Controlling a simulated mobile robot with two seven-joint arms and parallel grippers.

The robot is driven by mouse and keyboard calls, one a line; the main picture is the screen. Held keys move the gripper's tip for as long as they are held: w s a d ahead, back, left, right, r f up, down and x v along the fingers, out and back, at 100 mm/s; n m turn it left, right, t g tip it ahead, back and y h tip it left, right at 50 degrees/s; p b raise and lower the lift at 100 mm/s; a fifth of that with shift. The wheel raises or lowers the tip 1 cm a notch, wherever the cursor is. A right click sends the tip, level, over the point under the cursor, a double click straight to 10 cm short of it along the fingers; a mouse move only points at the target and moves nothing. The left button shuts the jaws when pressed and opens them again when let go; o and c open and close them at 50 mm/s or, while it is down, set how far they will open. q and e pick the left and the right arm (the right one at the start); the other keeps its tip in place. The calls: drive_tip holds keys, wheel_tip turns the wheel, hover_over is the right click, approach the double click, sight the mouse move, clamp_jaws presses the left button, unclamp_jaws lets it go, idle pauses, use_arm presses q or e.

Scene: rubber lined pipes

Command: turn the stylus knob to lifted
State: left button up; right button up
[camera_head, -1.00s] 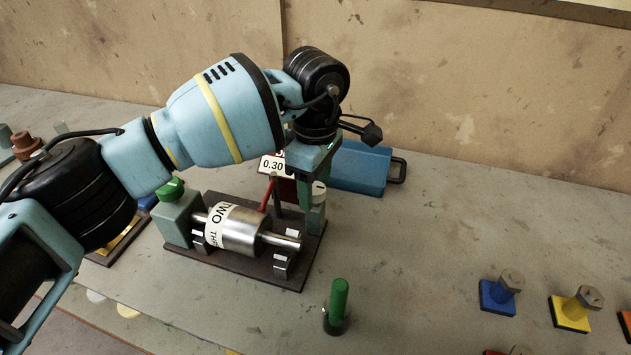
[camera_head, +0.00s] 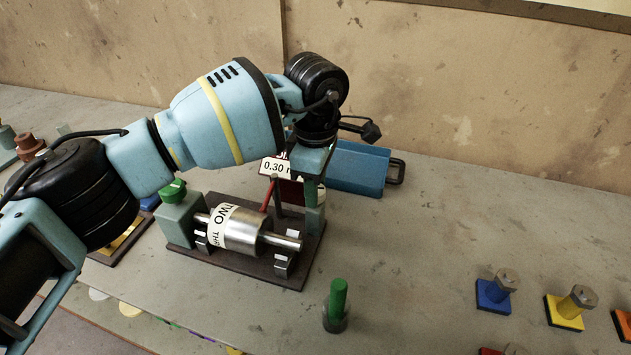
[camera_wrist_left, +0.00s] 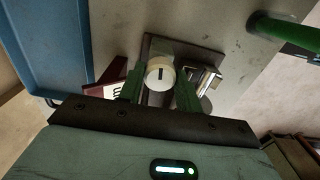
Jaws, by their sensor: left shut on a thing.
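The stylus knob (camera_wrist_left: 160,74) is a pale round cap with a dark line mark, seen in the left wrist view between two green fingers. My left gripper (camera_wrist_left: 159,88) is shut on it, one finger on each side. In the head view my left gripper (camera_head: 313,190) points down over the green post (camera_head: 315,218) at the right end of the device, and hides the knob. The device has a dark base plate (camera_head: 245,264) and a metal roller (camera_head: 242,231) with a white band lettered "TWO". My right gripper is not in view.
A sign reading "0.30" (camera_head: 273,166) and a blue case (camera_head: 357,168) stand behind the device. A green peg in a dark holder (camera_head: 337,298) stands in front. Blue (camera_head: 494,296) and yellow (camera_head: 566,312) blocks with bolts lie at right. The table between is clear.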

use_arm(q)
drive_tip(key=n, duration=0.1)
drive_tip(key=n+p, duration=0.1)
drive_tip(key=n, duration=0.1)
drive_tip(key=shift+r+n+p, duration=0.2)
drive_tip(key=shift+n+p, duration=0.1)
drive_tip(key=n+p, duration=0.1)
drive_tip(key=n, duration=0.2)
drive_tip(key=shift+n+p, duration=0.7)
drive_tip(key=shift+n, duration=0.5)
drive_tip(key=n+p, duration=0.1)
drive_tip(key=n, duration=0.3)
drive_tip(key=shift+p, duration=0.35)
drive_tip(key=shift+f+n+p, duration=0.15)
drive_tip(key=shift+n+p, duration=0.15)
drive_tip(key=shift+n, duration=0.9)
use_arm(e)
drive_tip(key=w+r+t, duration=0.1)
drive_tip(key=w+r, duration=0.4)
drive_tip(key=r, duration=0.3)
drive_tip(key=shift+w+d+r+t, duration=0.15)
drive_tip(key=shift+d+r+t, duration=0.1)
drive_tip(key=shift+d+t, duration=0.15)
use_arm(q)
drive_tip(key=shift+f+n, duration=0.1)
drive_tip(key=shift+n, duration=0.2)
